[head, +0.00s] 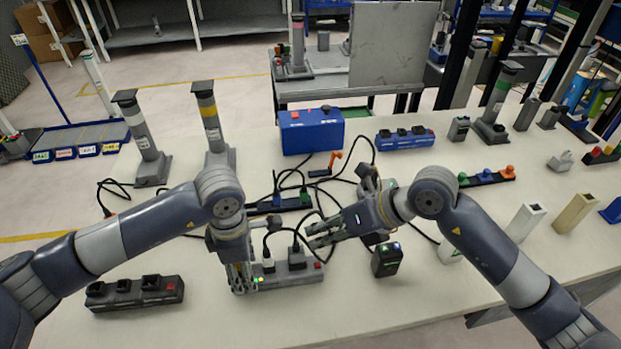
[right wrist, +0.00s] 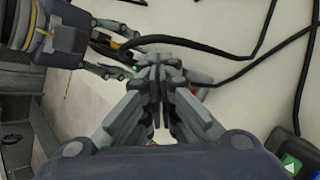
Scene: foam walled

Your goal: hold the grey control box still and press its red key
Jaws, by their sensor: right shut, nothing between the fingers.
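The grey control box (head: 290,279) lies on the table in the middle of the head view, with dark plugs and cables on top. Its red key (head: 317,266) is at the right end and lit lamps show at the left end. My left gripper (head: 241,284) points down at the box's left end; whether its fingers clasp it is unclear. It also shows in the right wrist view (right wrist: 122,72). My right gripper (head: 313,238) is shut and empty, above and behind the box's right part. In the right wrist view its fingers (right wrist: 158,75) hide most of the box.
A dark block with a green mark (head: 387,260) stands right of the control box. Loose black cables (head: 335,190) cross the table behind. The front table is clear.

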